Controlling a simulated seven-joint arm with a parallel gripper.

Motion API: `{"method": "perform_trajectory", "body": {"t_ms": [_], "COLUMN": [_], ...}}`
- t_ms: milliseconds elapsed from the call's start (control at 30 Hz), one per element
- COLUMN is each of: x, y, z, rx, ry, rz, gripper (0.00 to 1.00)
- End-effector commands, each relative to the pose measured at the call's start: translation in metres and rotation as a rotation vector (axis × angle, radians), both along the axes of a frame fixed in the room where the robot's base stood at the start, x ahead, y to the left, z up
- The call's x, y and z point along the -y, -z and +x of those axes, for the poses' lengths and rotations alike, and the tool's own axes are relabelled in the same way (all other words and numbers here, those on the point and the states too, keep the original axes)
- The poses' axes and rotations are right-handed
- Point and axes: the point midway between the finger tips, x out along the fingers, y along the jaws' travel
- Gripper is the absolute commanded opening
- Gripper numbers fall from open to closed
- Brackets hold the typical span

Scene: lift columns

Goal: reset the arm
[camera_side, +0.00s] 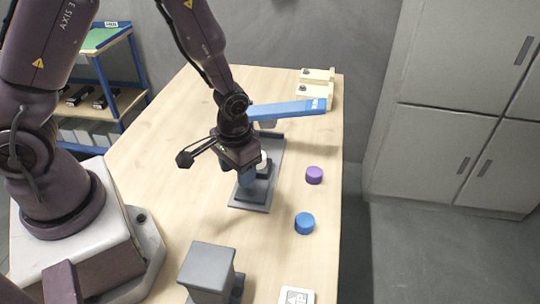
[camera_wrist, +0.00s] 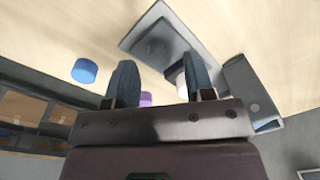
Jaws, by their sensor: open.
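My gripper (camera_side: 249,176) is low over a dark grey base plate (camera_side: 243,204) in the middle of the table. In the wrist view my gripper (camera_wrist: 161,80) has its two blue-grey fingers apart, so it is open. A small white part (camera_side: 263,158) shows beside the fingers; it also appears near the right finger in the wrist view (camera_wrist: 182,88). I cannot tell whether they touch. The plate also shows in the wrist view (camera_wrist: 133,40). The gripper and wrist hide part of the plate and what stands on it.
A blue bar (camera_side: 285,109) extends behind my wrist. A purple cylinder (camera_side: 314,175) and a blue cylinder (camera_side: 304,224) stand near the table's right edge. Pale blocks (camera_side: 315,91) are at the back. A grey block (camera_side: 208,268) and white tile (camera_side: 296,296) are in front. The left tabletop is clear.

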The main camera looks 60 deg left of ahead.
Motion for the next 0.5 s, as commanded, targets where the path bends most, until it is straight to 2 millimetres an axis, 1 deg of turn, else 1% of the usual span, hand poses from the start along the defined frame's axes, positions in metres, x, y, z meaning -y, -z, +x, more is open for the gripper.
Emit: {"method": "perform_trajectory", "body": {"t_ms": [33, 167, 200, 267, 367, 400, 500], "x": [0.001, 0.002, 0.002, 0.002, 0.0, 0.0, -0.002], "y": [-0.012, -0.047, -0.059, -0.079, -0.113, -0.127, -0.16], "z": [-0.006, -0.017, -0.02, -0.025, -0.035, -0.041, -0.055], "rx": [-0.022, -0.04, -0.039, -0.029, 0.001, 0.017, 0.069], "ry": [0.025, 0.075, 0.091, 0.11, 0.143, 0.156, 0.184], "rz": [-0.003, -0.016, -0.02, -0.027, -0.037, -0.04, -0.043], "gripper": [0.49, 0.49, 0.49, 0.49, 0.49, 0.49, 0.49]}}
